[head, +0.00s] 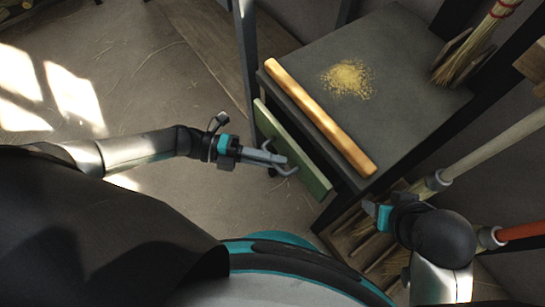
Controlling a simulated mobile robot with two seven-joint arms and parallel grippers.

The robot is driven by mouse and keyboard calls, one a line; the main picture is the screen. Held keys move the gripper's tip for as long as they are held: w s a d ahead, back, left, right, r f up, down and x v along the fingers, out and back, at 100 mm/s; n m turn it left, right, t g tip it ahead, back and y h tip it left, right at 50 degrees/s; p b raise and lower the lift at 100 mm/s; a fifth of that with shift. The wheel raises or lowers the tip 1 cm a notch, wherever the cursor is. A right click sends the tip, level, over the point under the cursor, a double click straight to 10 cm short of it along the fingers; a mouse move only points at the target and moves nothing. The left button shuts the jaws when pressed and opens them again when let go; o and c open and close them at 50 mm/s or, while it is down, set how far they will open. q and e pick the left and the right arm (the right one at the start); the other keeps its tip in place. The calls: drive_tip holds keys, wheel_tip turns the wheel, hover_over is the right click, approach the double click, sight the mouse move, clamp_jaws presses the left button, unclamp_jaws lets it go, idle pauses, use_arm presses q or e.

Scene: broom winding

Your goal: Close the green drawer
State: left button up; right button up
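The green drawer (292,150) is in the middle of the head view, under the dark grey worktop. Its pale green front stands out from the cabinet, with a dark gap behind it, so the drawer is partly open. A curved grey handle (288,171) is on its front. My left gripper (282,161) is at the handle, its fingers overlapping it in the picture. I cannot tell whether they grip it or only touch it. My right gripper (377,212) is at the lower right, apart from the drawer, and its fingers are too small to read.
The dark worktop (400,110) has a wooden strip (320,117) along its front edge and a pile of yellow bits (348,78). A straw broom (468,55) stands at the upper right. Long handles (497,143) and a low shelf lie near my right arm. Floor at left is clear.

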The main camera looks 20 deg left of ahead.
use_arm(q)
clamp_jaws()
drive_tip(key=shift+w, duration=0.1)
use_arm(e)
drive_tip(key=shift+f, duration=0.1)
idle(0.8)
